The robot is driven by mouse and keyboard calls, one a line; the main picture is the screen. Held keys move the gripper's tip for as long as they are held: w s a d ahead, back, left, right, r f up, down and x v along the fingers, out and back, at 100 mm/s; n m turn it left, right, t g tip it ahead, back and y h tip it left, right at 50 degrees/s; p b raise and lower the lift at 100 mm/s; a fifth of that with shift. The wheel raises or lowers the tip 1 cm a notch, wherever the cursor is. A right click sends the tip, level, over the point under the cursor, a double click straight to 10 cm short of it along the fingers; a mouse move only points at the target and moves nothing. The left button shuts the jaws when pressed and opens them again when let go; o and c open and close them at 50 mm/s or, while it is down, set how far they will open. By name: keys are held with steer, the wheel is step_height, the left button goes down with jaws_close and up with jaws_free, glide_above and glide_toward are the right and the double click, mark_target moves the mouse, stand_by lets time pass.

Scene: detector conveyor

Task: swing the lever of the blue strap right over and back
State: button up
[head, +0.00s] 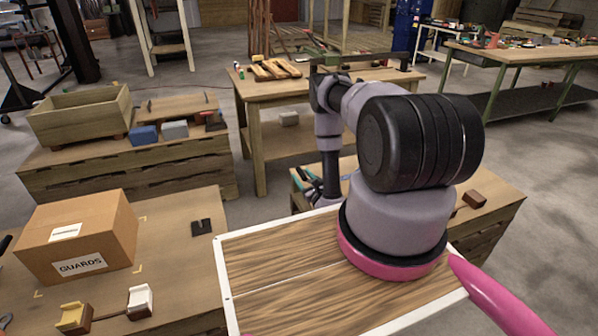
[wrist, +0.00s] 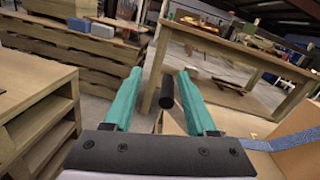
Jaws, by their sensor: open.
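My gripper (wrist: 161,71) has two teal fingers, spread apart and open. In the wrist view, a short black cylinder (wrist: 167,92) shows between the fingers, apart from both of them; I cannot tell whether it is the lever's handle. A blue textured band (wrist: 290,138), which looks like the blue strap, lies at the right of the wrist view over a tan box-like surface (wrist: 299,157). In the head view my gripper (head: 307,186) is low behind my arm, over a wooden bench (head: 490,196).
A small brown block (head: 475,199) lies on the bench's right part. A wooden table (head: 262,92) with tools stands behind my gripper.

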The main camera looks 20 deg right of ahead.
mark_target(299, 170)
steer(key=shift+m+h, duration=0.4)
steer(key=shift+h, duration=0.4)
steer(key=f, duration=0.1)
steer(key=s+d+f, duration=0.1)
steer(key=s+f, duration=0.1)
steer(key=shift+s+d, duration=0.15)
steer(key=shift+d, duration=0.15)
steer(key=w, duration=1)
steer(key=shift+w+d, duration=0.1)
steer(key=shift+w, duration=0.25)
jaws_close()
steer(key=shift+f, duration=0.1)
